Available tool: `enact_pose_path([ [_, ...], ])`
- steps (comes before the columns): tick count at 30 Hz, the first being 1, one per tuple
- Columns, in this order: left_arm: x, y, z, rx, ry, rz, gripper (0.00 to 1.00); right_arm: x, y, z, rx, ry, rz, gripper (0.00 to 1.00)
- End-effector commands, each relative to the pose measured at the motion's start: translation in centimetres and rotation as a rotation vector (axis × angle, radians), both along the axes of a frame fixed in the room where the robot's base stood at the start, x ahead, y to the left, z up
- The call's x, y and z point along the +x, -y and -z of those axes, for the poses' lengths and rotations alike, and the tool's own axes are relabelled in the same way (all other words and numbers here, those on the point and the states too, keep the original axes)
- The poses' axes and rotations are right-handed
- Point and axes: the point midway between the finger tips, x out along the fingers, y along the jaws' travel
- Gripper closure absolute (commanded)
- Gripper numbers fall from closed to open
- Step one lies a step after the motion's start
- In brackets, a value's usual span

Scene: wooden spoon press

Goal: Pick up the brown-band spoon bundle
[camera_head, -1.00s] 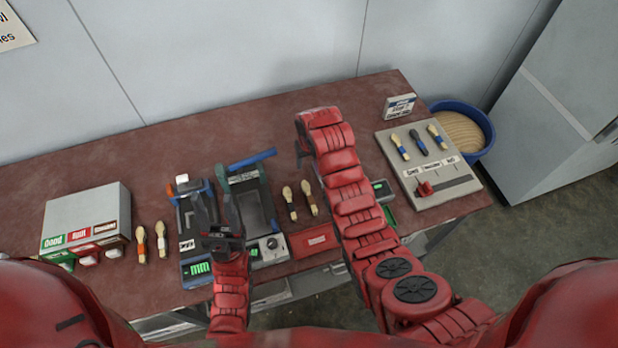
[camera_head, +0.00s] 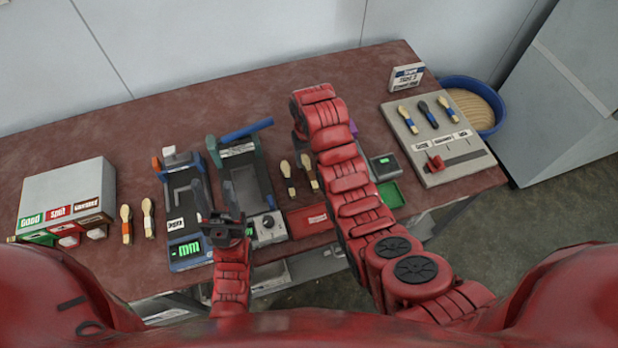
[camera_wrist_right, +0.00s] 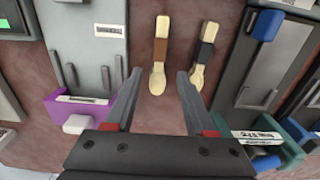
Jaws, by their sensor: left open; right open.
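The brown-band spoon bundle (camera_wrist_right: 161,46) lies on the table in the right wrist view, its rounded end towards my right gripper (camera_wrist_right: 158,76). That gripper is open and empty, with the bundle's rounded end showing between its fingertips; I cannot tell the height gap. A black-band spoon bundle (camera_wrist_right: 206,52) lies beside it, past the right finger. My left gripper (camera_head: 218,198) is open and empty, in front of the two press devices.
A labelled box (camera_head: 70,185) and two more bundles are further left. A grey board (camera_head: 440,170) with several bundles is at right.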

Motion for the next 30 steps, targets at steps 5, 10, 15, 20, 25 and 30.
enact_pose_path([
  [5, 0.0, 0.0, -0.8, 0.0, 0.001, 0.0, 0.5, -0.1, 0.1, 0.9, -0.003, -0.008, 0.0, 0.45],
  [10, 0.0, 0.0, -2.6, 0.0, 0.0, 0.0, 0.5, -0.2, 0.2, 2.8, -0.003, -0.008, 0.0, 0.45],
  [15, 0.0, 0.0, -3.1, 0.0, 0.0, 0.0, 0.5, -0.1, 0.1, 4.7, -0.002, -0.005, 0.0, 0.45],
  [20, 0.0, 0.0, -3.2, 0.0, 0.0, 0.0, 0.5, 0.1, 0.1, 5.4, 0.001, 0.002, -0.001, 0.45],
  [25, 0.0, 0.0, -3.2, 0.0, 0.0, 0.0, 0.5, 0.1, 0.1, 5.5, 0.0, 0.001, 0.0, 0.45],
  [30, 0.0, 0.0, -3.2, 0.0, 0.001, 0.0, 0.5, 0.0, 0.1, 5.5, 0.0, 0.001, 0.0, 0.65],
])
